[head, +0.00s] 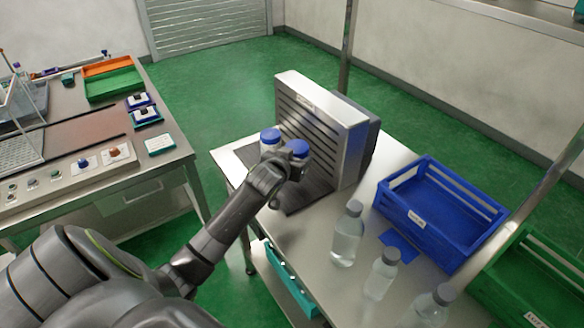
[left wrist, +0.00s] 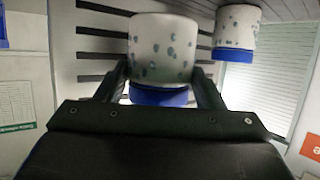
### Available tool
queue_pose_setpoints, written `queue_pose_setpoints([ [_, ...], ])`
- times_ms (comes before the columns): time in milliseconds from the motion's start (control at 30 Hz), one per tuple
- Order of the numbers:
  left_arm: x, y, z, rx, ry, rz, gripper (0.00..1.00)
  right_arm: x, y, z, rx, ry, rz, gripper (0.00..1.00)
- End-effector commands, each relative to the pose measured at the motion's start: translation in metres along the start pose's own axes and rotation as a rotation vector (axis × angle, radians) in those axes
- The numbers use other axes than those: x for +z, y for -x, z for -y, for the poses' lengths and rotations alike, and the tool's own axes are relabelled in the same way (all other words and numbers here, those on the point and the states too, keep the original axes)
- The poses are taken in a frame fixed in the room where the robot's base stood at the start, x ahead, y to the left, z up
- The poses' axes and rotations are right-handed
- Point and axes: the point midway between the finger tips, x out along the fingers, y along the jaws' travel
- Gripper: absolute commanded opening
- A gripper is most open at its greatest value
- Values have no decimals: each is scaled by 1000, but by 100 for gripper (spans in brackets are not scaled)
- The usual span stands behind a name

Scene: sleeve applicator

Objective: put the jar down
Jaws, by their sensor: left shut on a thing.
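My left gripper (head: 288,164) is shut on a white, spotted jar with a blue lid (head: 299,147). In the left wrist view the held jar (left wrist: 161,50) sits between the two fingers, lid toward the bottom of the picture. A second blue-lidded jar (head: 270,137) stands beside it, apart from the gripper; it also shows in the left wrist view (left wrist: 236,30). Both are by the grey slotted unit (head: 322,125) on the steel table (head: 325,212). The gripper hides the held jar's base in the head view, so I cannot tell whether it touches the surface. My right gripper is not in view.
Clear bottles with grey caps (head: 347,235) stand at the table's front right. A blue crate (head: 440,212) and a green crate (head: 530,285) are further right. A bench (head: 150,185) with trays is on the left, across a floor gap. Bare tabletop lies between unit and bottles.

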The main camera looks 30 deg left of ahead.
Motion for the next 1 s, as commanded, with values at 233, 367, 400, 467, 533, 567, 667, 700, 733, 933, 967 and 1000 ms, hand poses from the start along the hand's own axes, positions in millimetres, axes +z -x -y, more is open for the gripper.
queue_pose_setpoints([
  [233, 26, -11, 0, 0, 0, 2, 33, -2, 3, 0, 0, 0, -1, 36],
  [367, 39, -16, 0, 1, -1, -1, 33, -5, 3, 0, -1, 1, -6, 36],
  [400, 41, -17, -1, 2, -1, -2, 33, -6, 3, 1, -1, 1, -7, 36],
  [467, 42, -17, -1, 2, -2, -3, 33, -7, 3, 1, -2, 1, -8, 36],
  [533, 41, -17, 0, 2, -2, -4, 33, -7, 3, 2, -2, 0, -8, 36],
  [567, 41, -17, 0, 2, -2, -4, 33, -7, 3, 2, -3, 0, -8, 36],
  [667, 42, -18, 0, 2, -2, -3, 33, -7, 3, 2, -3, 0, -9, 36],
  [700, 43, -18, 0, 2, -2, -3, 33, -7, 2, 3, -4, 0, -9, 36],
  [733, 44, -18, 0, 2, -2, -3, 33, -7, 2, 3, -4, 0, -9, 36],
  [933, 45, -18, 0, 1, -2, 0, 84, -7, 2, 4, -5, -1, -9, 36],
  [967, 45, -18, 0, 1, -2, 0, 84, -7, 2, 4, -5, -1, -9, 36],
  [1000, 45, -18, 0, 1, -2, 0, 84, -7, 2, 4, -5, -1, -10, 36],
])
